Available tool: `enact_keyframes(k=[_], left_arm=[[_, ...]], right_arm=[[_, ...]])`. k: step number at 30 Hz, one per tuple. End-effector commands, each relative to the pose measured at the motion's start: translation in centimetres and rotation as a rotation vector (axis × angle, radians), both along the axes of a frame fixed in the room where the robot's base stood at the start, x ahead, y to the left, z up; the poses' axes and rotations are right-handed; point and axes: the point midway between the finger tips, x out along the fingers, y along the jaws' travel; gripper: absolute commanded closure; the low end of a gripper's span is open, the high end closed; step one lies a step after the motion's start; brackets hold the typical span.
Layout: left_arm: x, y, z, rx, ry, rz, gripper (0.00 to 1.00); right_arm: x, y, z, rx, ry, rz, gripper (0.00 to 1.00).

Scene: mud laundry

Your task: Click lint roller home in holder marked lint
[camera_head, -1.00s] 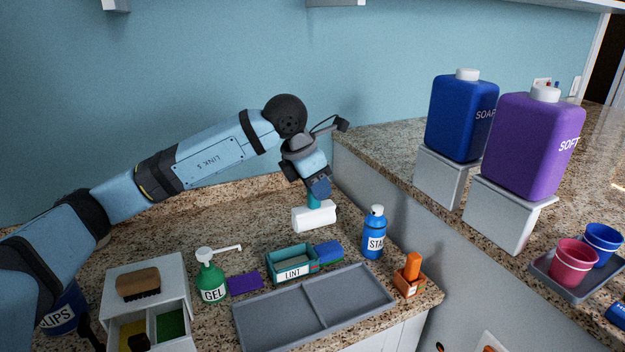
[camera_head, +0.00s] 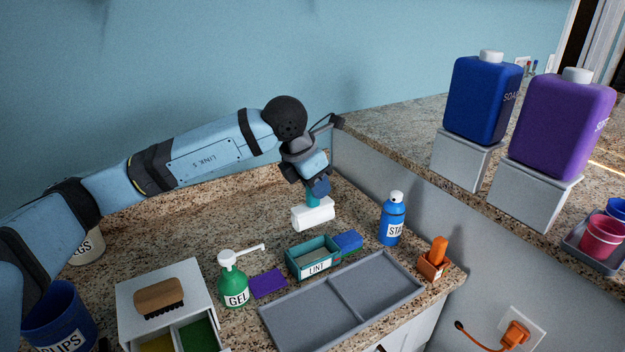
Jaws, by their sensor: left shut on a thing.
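The lint roller (camera_head: 313,214) has a white roll and a teal handle. My left gripper (camera_head: 318,190) is shut on its handle from above, with the white roll hanging below. The roll is over the counter behind the holder; I cannot tell whether it touches the counter. The teal holder marked LINT (camera_head: 312,259) stands open-topped on the counter, in front of and a little below the roller in the picture. No roller is in it. My right gripper is not in view.
A blue block (camera_head: 347,242) sits by the holder's right side, and a purple pad (camera_head: 268,284) lies to its left. The green GEL pump bottle (camera_head: 233,285), blue spray bottle (camera_head: 392,219), and grey divided tray (camera_head: 342,300) stand close around. Counter behind is clear.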

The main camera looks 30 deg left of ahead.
Motion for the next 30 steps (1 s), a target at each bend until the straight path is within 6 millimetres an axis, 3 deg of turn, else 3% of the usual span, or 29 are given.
enact_keyframes(k=[11, 30], left_arm=[[0.0, -0.1, -1.2, 0.0, 0.0, 0.001, 1.0], [0.0, -0.1, -7.4, 0.0, 0.001, 0.002, 1.0]], right_arm=[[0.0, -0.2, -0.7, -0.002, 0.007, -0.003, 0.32], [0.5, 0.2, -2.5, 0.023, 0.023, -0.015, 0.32]])
